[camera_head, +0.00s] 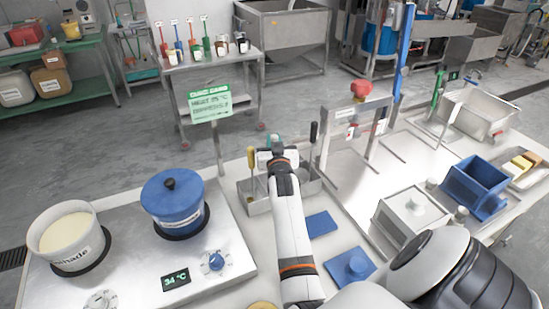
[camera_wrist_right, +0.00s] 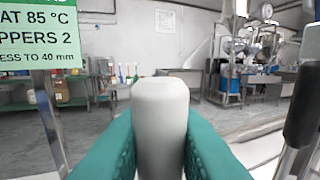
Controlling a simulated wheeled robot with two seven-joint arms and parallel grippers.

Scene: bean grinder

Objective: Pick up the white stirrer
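The white stirrer's pale, rounded handle (camera_wrist_right: 160,125) stands upright in the right wrist view, between the teal fingers of my right gripper (camera_wrist_right: 160,135). The fingers lie along both sides of the handle and appear to touch it. In the head view, my right gripper (camera_head: 275,150) is over the metal holder (camera_head: 260,206), between a yellow-topped stirrer (camera_head: 250,160) and a black-handled one (camera_head: 313,133). The white stirrer's lower part is hidden there by my wrist and arm. My left gripper is not in view.
A blue lidded pot (camera_head: 174,200) and a white pot (camera_head: 62,252) stand on the hob at left. A green-headed sign (camera_head: 210,103) rises behind the holder. Blue pieces (camera_head: 320,223) lie at right. In the wrist view, a dark handle (camera_wrist_right: 303,110) is close at right.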

